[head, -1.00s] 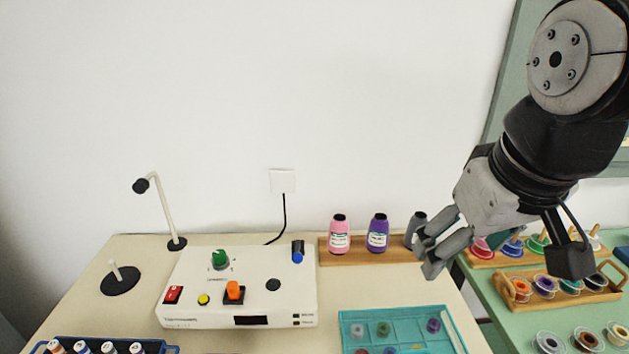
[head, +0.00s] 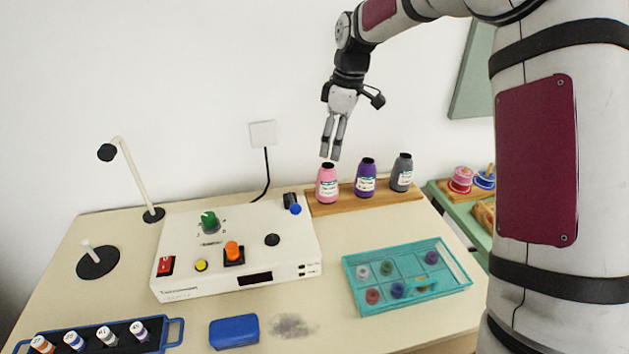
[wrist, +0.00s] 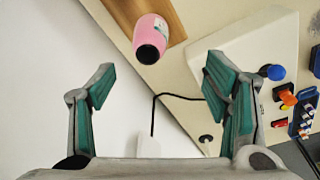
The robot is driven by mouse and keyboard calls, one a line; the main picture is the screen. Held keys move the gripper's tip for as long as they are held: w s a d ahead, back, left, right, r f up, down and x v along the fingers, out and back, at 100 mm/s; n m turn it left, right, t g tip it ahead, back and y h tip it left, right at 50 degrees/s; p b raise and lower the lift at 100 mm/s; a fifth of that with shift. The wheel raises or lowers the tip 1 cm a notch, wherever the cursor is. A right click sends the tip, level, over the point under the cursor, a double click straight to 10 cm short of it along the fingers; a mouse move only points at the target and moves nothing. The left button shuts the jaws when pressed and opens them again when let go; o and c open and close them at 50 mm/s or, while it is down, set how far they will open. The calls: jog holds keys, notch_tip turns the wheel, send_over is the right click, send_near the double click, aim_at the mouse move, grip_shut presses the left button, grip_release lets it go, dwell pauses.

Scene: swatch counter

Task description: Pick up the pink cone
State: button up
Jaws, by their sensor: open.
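The pink cone (head: 327,186) is a pink thread cone with a black top and a pale label. It stands upright at the left end of a wooden board at the back of the counter. My gripper (head: 331,157) is open and empty, pointing down just above the cone's top in the head view. In the wrist view the pink cone (wrist: 151,38) lies beyond the fingertips, near the top of the picture, between the two green-padded fingers (wrist: 158,72) but not touching them.
A purple cone (head: 366,178) and a grey cone (head: 401,173) stand to the right on the same wooden board (head: 345,207). A white control box (head: 180,257) sits close to the left. A teal tray (head: 350,275) lies in front. A black cord (head: 267,170) hangs on the wall behind.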

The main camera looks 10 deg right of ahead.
aim_at(327, 170)
jog(key=shift+w+a+f, duration=0.1)
jog(key=shift+w+f, duration=0.6)
jog(key=shift+f, duration=0.2)
jog(key=f, duration=0.5)
jog(key=a+f, duration=0.1)
jog(key=f, duration=0.2)
jog(key=shift+w, duration=0.3)
jog(key=shift+w+a+f+p, duration=0.1)
jog(key=shift+w+f+p, duration=0.05)
jog(key=shift+f, duration=0.75)
jog(key=shift+w+f+p, duration=0.2)
jog(key=shift+f, duration=0.7)
jog(key=shift+w+a+f+p, duration=0.1)
jog(key=shift+w+f+p, duration=0.05)
jog(key=shift+f, duration=0.75)
jog(key=shift+d, duration=0.1)
jog(key=c, duration=1.3)
